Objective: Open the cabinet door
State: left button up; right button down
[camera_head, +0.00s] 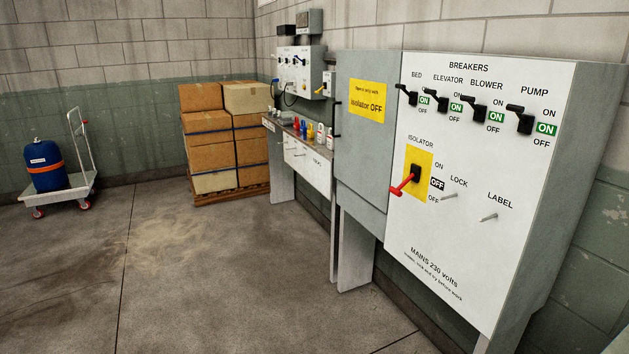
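The grey cabinet door (358,165) is on the wall unit right of centre, left of the white breaker panel (440,240). It appears shut, roughly in line with the panel. A yellow sign (367,101) on it has small print above "isolator OFF". A dark handle or hinge piece (337,119) shows at its left edge. The isolator (416,173) has a red handle (403,186) pointing down and left on a yellow plate. A black window (437,184) beside it reads OFF. Neither of my grippers is in view.
Black breaker levers (477,108) line the panel's top, with green ON windows. Pegs (454,195) stick out by LOCK and LABEL. Beyond the door is a bench (308,168) with coloured items. Stacked boxes (212,155) and a trolley (75,190) stand farther back. The floor ahead is clear.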

aim_at(364, 127)
jog(key=i, duration=1.7)
